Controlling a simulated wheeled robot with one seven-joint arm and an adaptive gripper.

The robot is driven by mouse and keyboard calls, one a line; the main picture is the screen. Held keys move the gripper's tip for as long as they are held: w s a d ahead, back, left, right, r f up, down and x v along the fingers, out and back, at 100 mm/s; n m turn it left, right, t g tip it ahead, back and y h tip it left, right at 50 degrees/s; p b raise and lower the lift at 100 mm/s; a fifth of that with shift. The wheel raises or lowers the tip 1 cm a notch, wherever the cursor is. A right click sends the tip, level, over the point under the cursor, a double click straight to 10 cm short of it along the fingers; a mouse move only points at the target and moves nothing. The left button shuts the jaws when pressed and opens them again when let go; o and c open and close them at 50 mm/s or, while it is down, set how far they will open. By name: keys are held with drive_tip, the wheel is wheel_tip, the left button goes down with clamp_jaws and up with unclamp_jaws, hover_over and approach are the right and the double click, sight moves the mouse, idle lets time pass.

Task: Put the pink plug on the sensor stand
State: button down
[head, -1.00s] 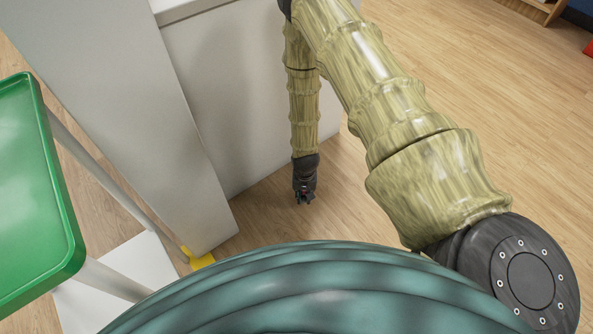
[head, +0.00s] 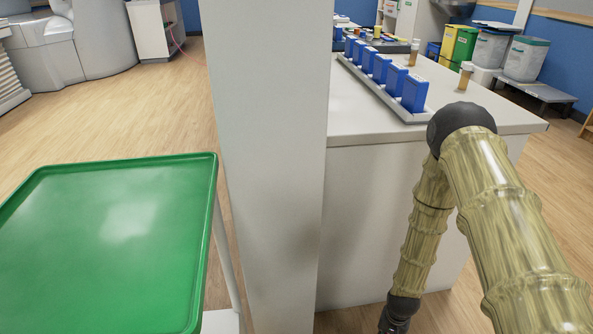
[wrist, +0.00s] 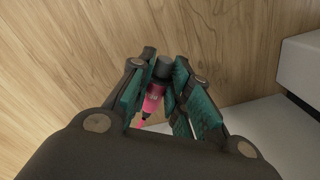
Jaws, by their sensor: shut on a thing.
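The pink plug (wrist: 152,98) shows in the wrist view as a pink body with a dark grey cap, between the teal-padded fingers. My gripper (wrist: 163,82) is shut on it. Wood floor lies behind the plug in that view. In the head view my forearm hangs down in front of the white counter, and the fingers and plug are out of the picture below. I cannot make out a sensor stand for certain in either view.
A white counter (head: 410,155) holds a grey rack (head: 372,88) of several blue blocks and small amber vials (head: 465,76). A white pillar (head: 268,150) stands left of it. A green tray (head: 180,250) is at front left. Bins (head: 490,55) stand at back right. Floor beyond the tray is clear.

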drive_tip(key=w+a+r+n, duration=0.2)
drive_tip(key=w+a+r, duration=0.2)
drive_tip(key=r, duration=0.6)
drive_tip(key=w+a+r+n, duration=0.1)
drive_tip(key=w+a+r, duration=0.3)
drive_tip(key=r, duration=0.5)
drive_tip(key=s+a+r+n+p, duration=0.1)
drive_tip(key=r+p, duration=1.7)
drive_tip(key=r, duration=0.2)
drive_tip(key=s+a+r+n+p, duration=0.1)
drive_tip(key=s+a+r+p, duration=0.1)
drive_tip(key=r+p, duration=1.7)
drive_tip(key=shift+r+n, duration=0.3)
drive_tip(key=shift+r, duration=0.65)
drive_tip(key=shift+s, duration=0.1)
